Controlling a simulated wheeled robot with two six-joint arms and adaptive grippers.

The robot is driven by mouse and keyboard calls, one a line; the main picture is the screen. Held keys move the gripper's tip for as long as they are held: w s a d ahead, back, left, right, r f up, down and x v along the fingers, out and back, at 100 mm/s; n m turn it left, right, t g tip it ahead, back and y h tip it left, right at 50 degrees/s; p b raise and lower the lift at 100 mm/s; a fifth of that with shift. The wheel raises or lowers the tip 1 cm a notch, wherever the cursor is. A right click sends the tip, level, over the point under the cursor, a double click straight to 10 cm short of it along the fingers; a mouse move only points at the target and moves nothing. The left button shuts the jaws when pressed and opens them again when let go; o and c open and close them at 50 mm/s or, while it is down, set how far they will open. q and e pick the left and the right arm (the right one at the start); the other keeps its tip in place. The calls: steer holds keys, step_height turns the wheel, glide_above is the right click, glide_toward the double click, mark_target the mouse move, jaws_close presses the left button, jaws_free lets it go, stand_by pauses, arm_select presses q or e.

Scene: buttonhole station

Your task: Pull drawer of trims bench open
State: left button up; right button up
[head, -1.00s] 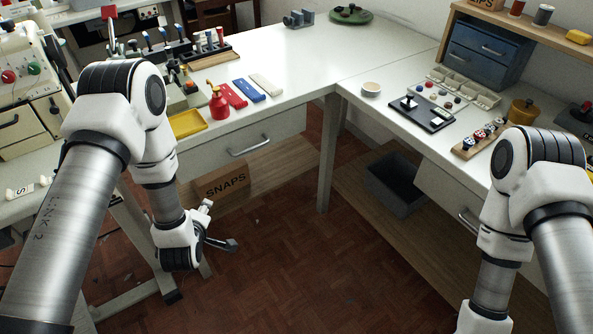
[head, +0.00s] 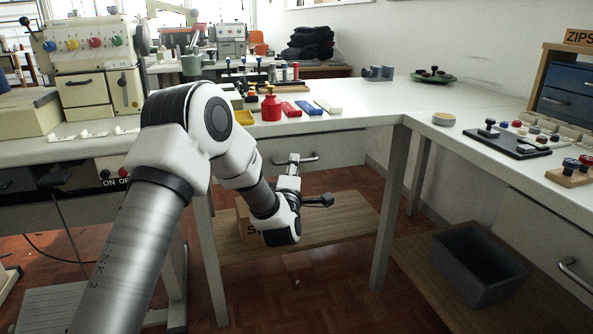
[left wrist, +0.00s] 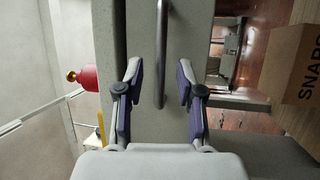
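A grey drawer front (head: 345,150) is set under the white bench top, and it looks closed. Its metal bar handle (head: 308,160) shows just behind my left gripper (head: 308,182). In the left wrist view the drawer front (left wrist: 148,20) fills the middle, with the handle (left wrist: 162,50) running down from the top edge. My left gripper (left wrist: 159,82) is open there, one finger on each side of the handle. I see gaps between the handle and both fingers. I cannot tell how deep the handle sits between them. My right gripper is out of view.
A red bottle (head: 271,106) and coloured strips (head: 310,108) stand on the bench above the drawer. A SNAPS box (left wrist: 298,80) sits on the shelf below. The right bench has another drawer handle (head: 577,277) and a grey bin (head: 478,270) underneath. The floor between is clear.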

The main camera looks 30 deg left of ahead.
arm_select(q)
steer(key=shift+x, duration=1.5)
jaws_close()
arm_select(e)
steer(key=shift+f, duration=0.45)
